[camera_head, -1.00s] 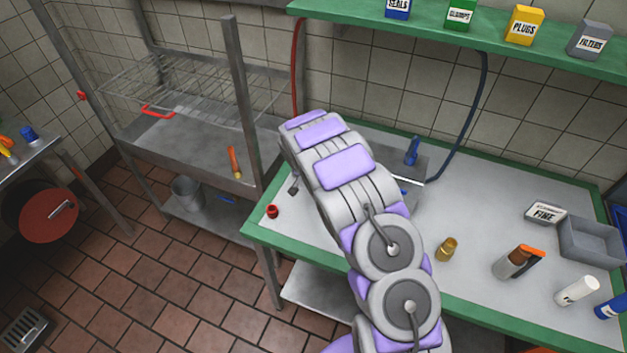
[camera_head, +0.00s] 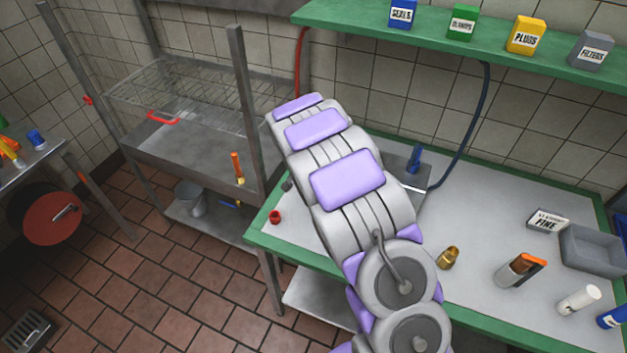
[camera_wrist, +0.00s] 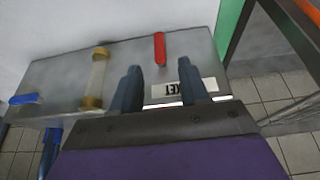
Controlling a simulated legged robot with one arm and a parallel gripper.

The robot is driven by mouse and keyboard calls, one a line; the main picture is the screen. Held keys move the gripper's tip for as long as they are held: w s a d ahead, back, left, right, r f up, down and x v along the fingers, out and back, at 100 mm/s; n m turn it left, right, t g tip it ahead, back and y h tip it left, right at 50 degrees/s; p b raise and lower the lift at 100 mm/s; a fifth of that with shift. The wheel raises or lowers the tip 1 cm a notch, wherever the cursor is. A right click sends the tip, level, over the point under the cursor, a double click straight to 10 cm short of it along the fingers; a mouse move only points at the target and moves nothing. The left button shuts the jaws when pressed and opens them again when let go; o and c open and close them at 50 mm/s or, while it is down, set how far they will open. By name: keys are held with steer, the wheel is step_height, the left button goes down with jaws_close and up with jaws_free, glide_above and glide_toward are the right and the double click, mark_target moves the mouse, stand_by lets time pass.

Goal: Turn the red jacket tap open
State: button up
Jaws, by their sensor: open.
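The red tap handle (camera_wrist: 160,48) shows in the wrist view on the top of a grey metal block (camera_wrist: 62,80), just beyond my fingertips. Part of a white label (camera_wrist: 160,91) ending in "KET" lies below the red handle, partly behind my right finger. My gripper (camera_wrist: 162,82) is open and empty, its two dark fingers apart and pointing towards the block. I cannot tell whether they touch it. A blue tap handle (camera_wrist: 24,99) is at the block's left end; a blue handle also shows in the head view (camera_head: 414,158). There my arm hides the red handle and my gripper.
A clear tube with brass ends (camera_wrist: 97,78) stands between the blue and red handles. On the green-edged bench (camera_head: 490,218) are a small red cap (camera_head: 275,217), a brass fitting (camera_head: 449,257), bottles and a grey tray (camera_head: 592,250). A shelf with boxes (camera_head: 526,36) is above.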

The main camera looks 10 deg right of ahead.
steer(key=v, duration=0.6)
steer(key=shift+r, duration=0.3)
steer(key=shift+s, duration=0.15)
